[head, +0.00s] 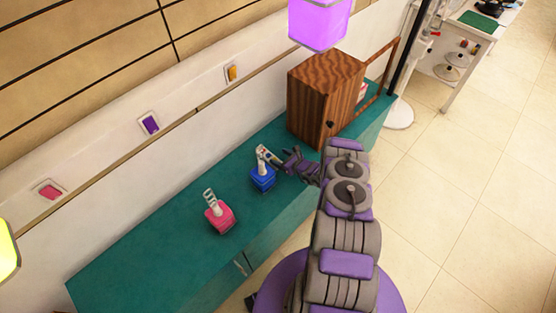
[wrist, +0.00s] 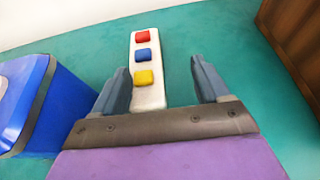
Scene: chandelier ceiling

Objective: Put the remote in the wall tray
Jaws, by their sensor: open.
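The remote (wrist: 148,62) is a white slab with red, blue and yellow buttons. In the wrist view it lies on the teal counter top, its near end between my fingers. In the head view the remote (head: 265,152) shows small, behind the blue item. My gripper (wrist: 159,68) is open, with one finger on each side of the remote and visible gaps. It also shows in the head view (head: 281,160), low over the counter. I cannot identify a wall tray for certain; small framed pink (head: 49,189), purple (head: 149,124) and yellow (head: 232,74) pieces are on the wall.
A blue container (head: 262,180) stands just left of my gripper, and a pink one (head: 219,215) stands farther left. A wooden cabinet (head: 320,98) stands close on the right. The left part of the teal counter (head: 140,265) is clear. A purple lamp (head: 318,22) hangs above.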

